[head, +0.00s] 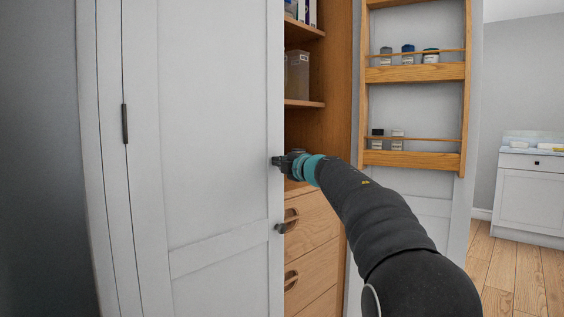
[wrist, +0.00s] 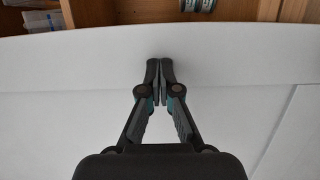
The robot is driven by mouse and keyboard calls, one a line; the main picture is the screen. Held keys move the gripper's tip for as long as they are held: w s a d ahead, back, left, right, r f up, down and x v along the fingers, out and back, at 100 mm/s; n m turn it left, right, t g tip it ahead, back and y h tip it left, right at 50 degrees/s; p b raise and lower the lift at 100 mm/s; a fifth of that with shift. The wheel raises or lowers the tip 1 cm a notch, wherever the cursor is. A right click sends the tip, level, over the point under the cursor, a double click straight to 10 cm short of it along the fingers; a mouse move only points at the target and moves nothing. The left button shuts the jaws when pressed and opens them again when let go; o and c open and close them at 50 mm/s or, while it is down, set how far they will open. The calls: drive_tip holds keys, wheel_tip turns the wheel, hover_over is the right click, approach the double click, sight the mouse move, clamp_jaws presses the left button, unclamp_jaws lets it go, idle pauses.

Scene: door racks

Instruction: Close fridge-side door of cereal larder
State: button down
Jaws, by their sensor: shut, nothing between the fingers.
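The white left door (head: 215,130) of the larder stands partly across the left of the opening, its free edge facing right. It fills most of the wrist view (wrist: 70,95) as a pale panel. A dark knob (head: 281,229) sits low by its free edge. My gripper (head: 277,161) is at that edge, above the knob. In the wrist view my gripper (wrist: 160,78) is shut and empty, fingertips over the door face near its edge; contact is hard to judge. The wooden larder interior (head: 318,135) shows to the right of the door, with shelves and drawers.
The right door (head: 410,210) is open and carries wooden racks (head: 415,73) with small jars. A clear container (head: 297,75) stands on an inner shelf. A dark grey surface (head: 40,150) is at far left. Wooden floor (head: 515,275) and a white cabinet (head: 541,185) are at right.

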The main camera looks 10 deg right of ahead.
drive_tip(key=s+d+f+m+t+h, duration=0.15)
drive_tip(key=d+m+h, duration=0.3)
drive_tip(key=d, duration=1.35)
drive_tip(key=s+d+f+m+g+h, duration=0.5)
drive_tip(key=s+d+f+m+h, duration=0.35)
drive_tip(key=f+m, duration=0.35)
drive_tip(key=s+a+f+m+g+y, duration=0.1)
drive_tip(key=s+a+f+m+g, duration=0.25)
drive_tip(key=s, duration=0.55)
drive_tip(key=s+a+f+m+g+y, duration=0.15)
drive_tip(key=s+a+f, duration=0.25)
drive_tip(key=s+f, duration=0.4)
drive_tip(key=s+a+f+m+g, duration=0.1)
drive_tip(key=s+a+f+g, duration=0.25)
drive_tip(key=s, duration=0.65)
drive_tip(key=s+a+f+y, duration=0.1)
drive_tip(key=s+a+f, duration=0.1)
drive_tip(key=s+a, duration=0.4)
drive_tip(key=s+a+f+t+y, duration=0.1)
drive_tip(key=s+a+f+y, duration=0.1)
drive_tip(key=s+a, duration=0.4)
drive_tip(key=shift+s+p, duration=0.3)
drive_tip(key=shift+s, duration=1.9)
